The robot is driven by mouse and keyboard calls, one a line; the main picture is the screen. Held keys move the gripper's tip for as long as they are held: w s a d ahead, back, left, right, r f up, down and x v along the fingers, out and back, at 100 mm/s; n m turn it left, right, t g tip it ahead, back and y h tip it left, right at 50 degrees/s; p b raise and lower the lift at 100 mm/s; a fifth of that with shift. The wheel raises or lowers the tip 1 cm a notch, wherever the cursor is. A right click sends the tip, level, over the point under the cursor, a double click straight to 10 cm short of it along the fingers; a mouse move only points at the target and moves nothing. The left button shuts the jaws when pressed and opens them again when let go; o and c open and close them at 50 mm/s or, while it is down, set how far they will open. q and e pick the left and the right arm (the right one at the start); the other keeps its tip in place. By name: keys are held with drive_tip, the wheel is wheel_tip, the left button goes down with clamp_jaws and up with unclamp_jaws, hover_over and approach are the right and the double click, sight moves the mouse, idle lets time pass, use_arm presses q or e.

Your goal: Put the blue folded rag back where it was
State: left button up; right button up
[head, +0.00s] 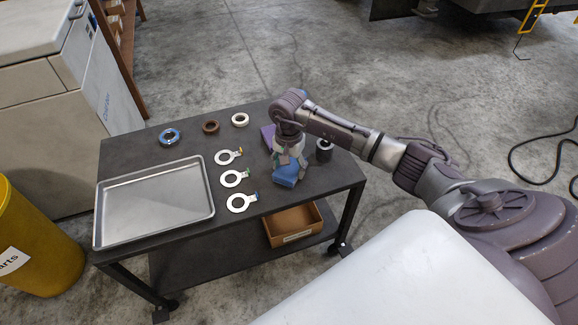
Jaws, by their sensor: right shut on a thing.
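The blue folded rag (286,177) is at the right part of the dark cart top, under my right gripper (287,160). My right gripper points down and is shut on the rag. I cannot tell whether the rag touches the cart top or hangs just above it. My left gripper is not in view.
A dark cylinder (324,150) stands close right of my gripper. A brown bin (293,225) sits on the lower shelf.

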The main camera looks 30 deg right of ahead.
sight(289, 168)
drive_tip(key=shift+f, duration=0.1)
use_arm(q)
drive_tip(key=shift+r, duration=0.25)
use_arm(e)
drive_tip(key=o, duration=1.1)
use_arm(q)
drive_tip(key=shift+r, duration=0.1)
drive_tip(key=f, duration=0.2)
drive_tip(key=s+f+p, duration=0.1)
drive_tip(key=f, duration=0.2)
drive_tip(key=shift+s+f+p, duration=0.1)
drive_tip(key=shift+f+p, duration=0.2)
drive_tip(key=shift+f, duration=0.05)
use_arm(e)
wheel_tip(289, 168, up, 12)
